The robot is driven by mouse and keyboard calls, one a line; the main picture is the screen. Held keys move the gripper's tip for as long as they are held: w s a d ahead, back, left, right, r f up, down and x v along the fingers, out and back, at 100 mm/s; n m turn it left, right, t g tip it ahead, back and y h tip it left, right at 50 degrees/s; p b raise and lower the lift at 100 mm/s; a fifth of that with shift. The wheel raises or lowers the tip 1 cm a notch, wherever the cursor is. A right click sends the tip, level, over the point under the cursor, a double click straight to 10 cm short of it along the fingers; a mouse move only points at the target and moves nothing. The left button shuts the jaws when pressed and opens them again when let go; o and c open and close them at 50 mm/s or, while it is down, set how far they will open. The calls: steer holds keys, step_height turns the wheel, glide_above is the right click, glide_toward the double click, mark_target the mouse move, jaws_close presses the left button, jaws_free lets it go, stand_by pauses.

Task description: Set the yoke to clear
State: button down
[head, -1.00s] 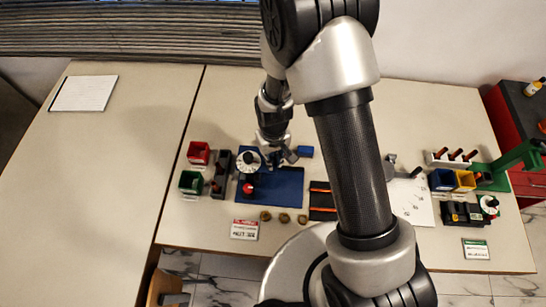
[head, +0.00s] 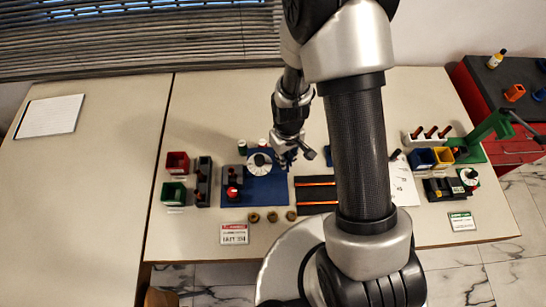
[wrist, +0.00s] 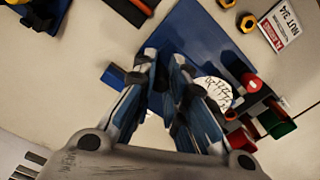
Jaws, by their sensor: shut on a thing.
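A blue baseplate (head: 268,188) carries a white dial (head: 260,162), a red knob (head: 233,193) and dark fixture parts. The plate (wrist: 203,35) and dial (wrist: 213,92) also show in the wrist view. My gripper (head: 288,158) is over the plate's back right edge, right of the dial. In the wrist view my gripper (wrist: 164,62) has its fingertips close together, shut on a small dark part that the fingers mostly hide. I cannot tell whether this part is the yoke. No setting marked clear is readable.
Red (head: 177,162) and green (head: 174,193) bins stand left of the plate. Brass nuts (head: 272,216) and a red-topped card (head: 234,233) lie in front. A black tray (head: 316,200) is right of the plate. A green press (head: 490,130) stands far right. The left table is mostly clear.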

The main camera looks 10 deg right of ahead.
steer(key=shift+d, duration=0.1)
steer(key=c, duration=1.6)
jaws_free()
steer(key=shift+d, duration=0.15)
steer(key=shift+o, duration=0.2)
steer(key=shift+r, duration=0.1)
steer(key=shift+w+r, duration=0.1)
steer(key=shift+r, duration=0.25)
step_height(320, 180, up, 11)
steer(key=shift+r, duration=0.1)
